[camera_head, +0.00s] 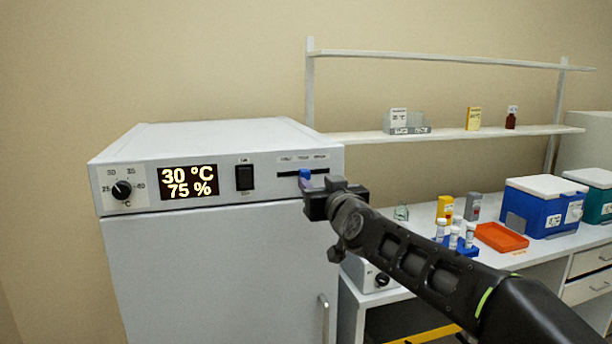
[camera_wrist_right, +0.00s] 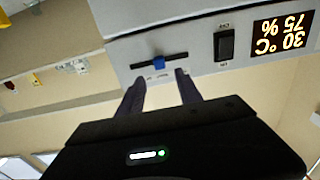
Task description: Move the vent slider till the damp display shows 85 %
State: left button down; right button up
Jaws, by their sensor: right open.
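The damp display (camera_head: 189,182) on the white cabinet's front panel reads 30 °C and 75 %. It also shows upside down in the right wrist view (camera_wrist_right: 280,34). In the right wrist view the blue knob (camera_wrist_right: 159,63) sits on the slot, just beyond the fingertips. My right gripper (camera_wrist_right: 158,77) is open, its two fingers pointing at the panel on either side of the knob, with nothing between them. My left gripper is not in view.
A round dial (camera_head: 122,189) and a black rocker switch (camera_head: 245,178) share the panel with the slider. To the right stands a bench with an orange tray (camera_head: 501,237), a tube rack, bottles and a blue cool box (camera_head: 540,212). A wall shelf (camera_head: 460,131) is above it.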

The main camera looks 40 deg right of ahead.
aim_at(306, 174)
jog(key=x, duration=0.7)
jog(key=shift+w+d+p, duration=0.15)
jog(key=shift+w+p, duration=0.2)
jog(key=shift+p, duration=0.05)
grip_shut()
dwell(1.1)
